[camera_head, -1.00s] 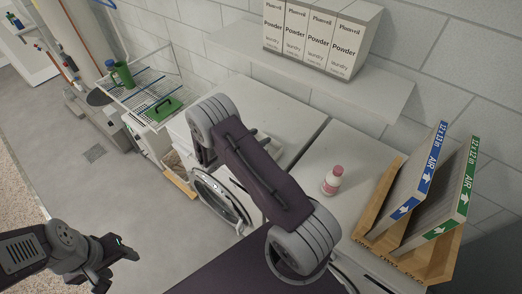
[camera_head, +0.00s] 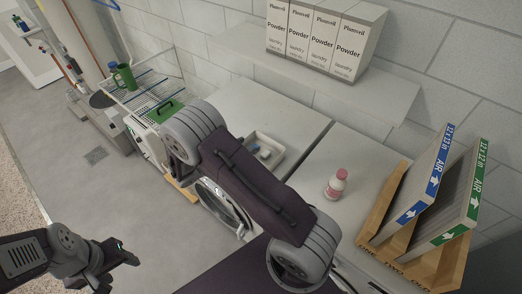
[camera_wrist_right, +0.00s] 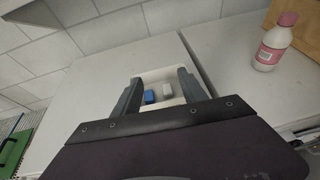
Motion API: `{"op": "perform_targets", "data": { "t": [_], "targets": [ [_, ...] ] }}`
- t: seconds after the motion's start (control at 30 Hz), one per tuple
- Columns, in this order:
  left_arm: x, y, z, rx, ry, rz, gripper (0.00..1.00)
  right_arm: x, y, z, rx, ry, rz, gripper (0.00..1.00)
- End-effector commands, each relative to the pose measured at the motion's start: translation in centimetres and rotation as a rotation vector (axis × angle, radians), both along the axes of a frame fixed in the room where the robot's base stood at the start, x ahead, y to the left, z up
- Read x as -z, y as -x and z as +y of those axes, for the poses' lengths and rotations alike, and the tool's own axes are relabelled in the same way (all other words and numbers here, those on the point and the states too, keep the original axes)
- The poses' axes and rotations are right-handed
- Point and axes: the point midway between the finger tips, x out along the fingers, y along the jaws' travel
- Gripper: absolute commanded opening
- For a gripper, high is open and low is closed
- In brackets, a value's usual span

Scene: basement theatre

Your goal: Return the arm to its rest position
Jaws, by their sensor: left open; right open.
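My right arm (camera_head: 255,185) crosses the middle of the head view, over the front of the white machines. Its gripper is hidden behind the arm in that view. In the right wrist view my right gripper (camera_wrist_right: 157,90) is open, with its two fingers apart and nothing between them. Beyond the fingers a white tray (camera_wrist_right: 163,73) holds a blue item (camera_wrist_right: 149,97) and a pale item (camera_wrist_right: 167,90). My left gripper (camera_head: 122,254) is at the lower left of the head view, open and empty above the floor.
A pink-labelled bottle (camera_head: 336,184) stands on the right machine top. A wooden crate (camera_head: 395,235) holds two air filters at the right. Powder boxes (camera_head: 320,37) stand on a wall shelf (camera_head: 240,43).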

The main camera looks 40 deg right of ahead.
Motion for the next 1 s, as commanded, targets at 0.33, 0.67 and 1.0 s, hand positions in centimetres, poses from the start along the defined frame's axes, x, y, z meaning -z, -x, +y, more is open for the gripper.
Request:
{"op": "perform_targets", "data": {
  "t": [0.33, 0.67, 1.0],
  "targets": [
    [0.0, 0.0, 0.0, 0.000, 0.000, 0.000, 0.56, -2.0, -0.5, -1.3, 0.040, -0.018, -0.055, 0.50],
    [0.0, 0.0, 0.0, 0.000, 0.000, 0.000, 0.56, -5.0, 16.3, 1.0, 0.893, -0.714, -0.493, 0.50],
    [0.0, 0.0, 0.0, 0.000, 0.000, 0.000, 0.56, -2.0, 16.4, 11.0, 1.547, -1.140, -0.899, 0.50]
  ]
}}
